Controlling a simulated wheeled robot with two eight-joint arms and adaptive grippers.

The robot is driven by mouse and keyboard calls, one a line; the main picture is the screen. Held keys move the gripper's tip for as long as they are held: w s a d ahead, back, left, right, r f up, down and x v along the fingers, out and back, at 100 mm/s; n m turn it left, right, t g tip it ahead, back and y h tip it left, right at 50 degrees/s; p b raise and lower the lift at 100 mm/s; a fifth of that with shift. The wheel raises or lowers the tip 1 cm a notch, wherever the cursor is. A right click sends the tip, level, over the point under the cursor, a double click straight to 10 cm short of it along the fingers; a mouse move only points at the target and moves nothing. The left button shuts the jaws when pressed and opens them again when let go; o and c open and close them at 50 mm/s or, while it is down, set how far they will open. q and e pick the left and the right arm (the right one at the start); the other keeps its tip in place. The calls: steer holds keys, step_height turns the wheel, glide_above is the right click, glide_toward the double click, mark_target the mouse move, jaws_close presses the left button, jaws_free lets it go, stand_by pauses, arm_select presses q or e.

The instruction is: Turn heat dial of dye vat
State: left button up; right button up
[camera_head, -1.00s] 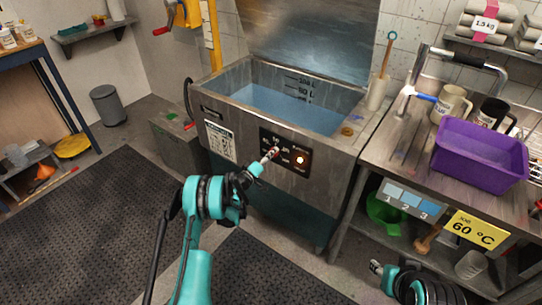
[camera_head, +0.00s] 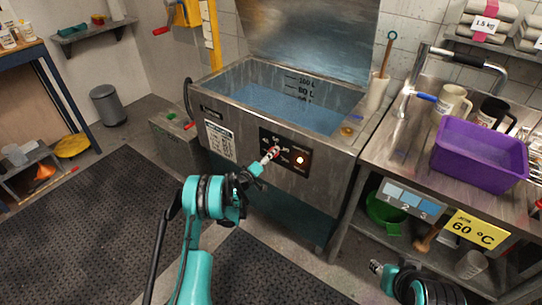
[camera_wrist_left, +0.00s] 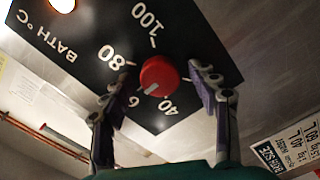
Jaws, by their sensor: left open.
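The dye vat (camera_head: 225,112) is a steel tank of blue liquid with a black control panel on its front. In the left wrist view the red heat dial (camera_wrist_left: 158,76) sits on the panel (camera_wrist_left: 90,35), marked BATH °C with 40, 60, 80 and 100. Its white mark points down and left, near the 60, which a finger partly hides. My left gripper (camera_head: 270,153) is at the panel; in the wrist view its fingers (camera_wrist_left: 160,80) are open, one on each side of the dial, with gaps visible. My right gripper (camera_head: 376,267) is low at the right, too small to read.
A steel bench (camera_head: 385,150) at the right holds a purple bin (camera_head: 478,165) and mugs (camera_head: 452,103). A yellow card (camera_head: 475,229) there reads 60 °C. Dark mats (camera_head: 85,225) cover clear floor.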

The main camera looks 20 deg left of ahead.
arm_select(q)
steer(key=v, duration=0.7)
steer(key=shift+s, duration=0.2)
steer(key=shift+a, duration=0.1)
steer(key=shift+r, duration=0.1)
